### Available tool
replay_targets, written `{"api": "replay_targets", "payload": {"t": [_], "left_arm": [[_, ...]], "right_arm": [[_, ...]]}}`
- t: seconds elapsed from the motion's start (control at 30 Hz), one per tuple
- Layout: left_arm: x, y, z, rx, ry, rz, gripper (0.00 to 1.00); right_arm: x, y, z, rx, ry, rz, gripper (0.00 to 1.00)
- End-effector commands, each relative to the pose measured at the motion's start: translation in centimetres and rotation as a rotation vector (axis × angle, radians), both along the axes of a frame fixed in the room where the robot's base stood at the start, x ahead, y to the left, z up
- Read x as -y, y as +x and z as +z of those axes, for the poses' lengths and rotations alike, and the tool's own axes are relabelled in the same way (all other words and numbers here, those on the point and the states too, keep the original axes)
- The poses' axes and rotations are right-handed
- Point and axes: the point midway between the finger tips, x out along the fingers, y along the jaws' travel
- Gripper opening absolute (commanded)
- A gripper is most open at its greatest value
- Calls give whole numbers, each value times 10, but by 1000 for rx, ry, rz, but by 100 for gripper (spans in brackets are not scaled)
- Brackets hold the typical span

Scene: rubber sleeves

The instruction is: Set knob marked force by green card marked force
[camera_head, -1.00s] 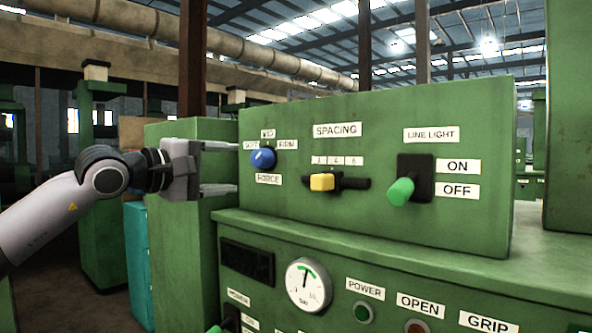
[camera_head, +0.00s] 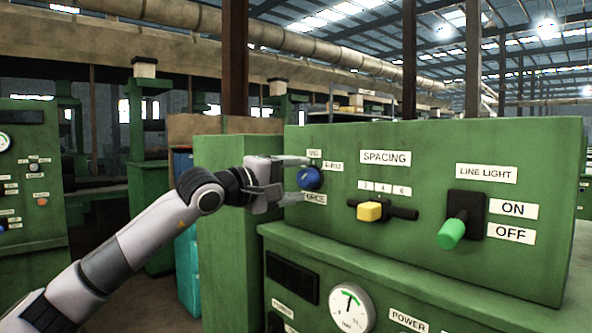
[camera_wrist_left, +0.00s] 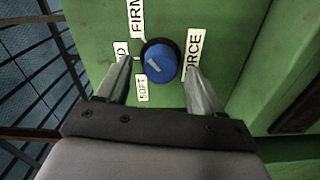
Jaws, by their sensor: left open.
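The blue force knob (camera_head: 309,178) sits on the left part of the green control box, among the labels MID, FIRM and FORCE. It also shows in the left wrist view (camera_wrist_left: 160,62), where a pale pointer mark lies across its face and the labels SOFT, FIRM and FORCE surround it. My left gripper (camera_head: 298,180) is open, its fingers reaching toward the box on either side of the knob. In the left wrist view its fingertips (camera_wrist_left: 160,65) flank the knob with gaps on both sides. The SOFT label is hidden in the head view. No green card marked force is visible. My right gripper is not in view.
Right of the knob are a yellow spacing slider (camera_head: 370,211) and a green line light lever (camera_head: 452,232). Below, a ledge (camera_head: 400,270) juts out above a dial gauge (camera_head: 351,308). A green cabinet (camera_head: 225,240) stands left of the box.

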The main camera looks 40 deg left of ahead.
Motion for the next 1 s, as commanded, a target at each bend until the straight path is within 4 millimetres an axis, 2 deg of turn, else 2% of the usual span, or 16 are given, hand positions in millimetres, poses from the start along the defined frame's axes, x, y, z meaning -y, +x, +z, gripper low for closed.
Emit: {"api": "replay_targets", "payload": {"t": [0.4,0.57,0.6,1.0], "left_arm": [[1,5,-1,-1,1,-1,67],[1,5,-1,-1,1,-1,15],[1,5,-1,-1,1,-1,11],[1,5,-1,-7,-70,-1,11]], "right_arm": [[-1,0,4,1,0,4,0],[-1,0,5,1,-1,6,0],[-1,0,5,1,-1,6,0],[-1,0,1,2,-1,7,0]]}}
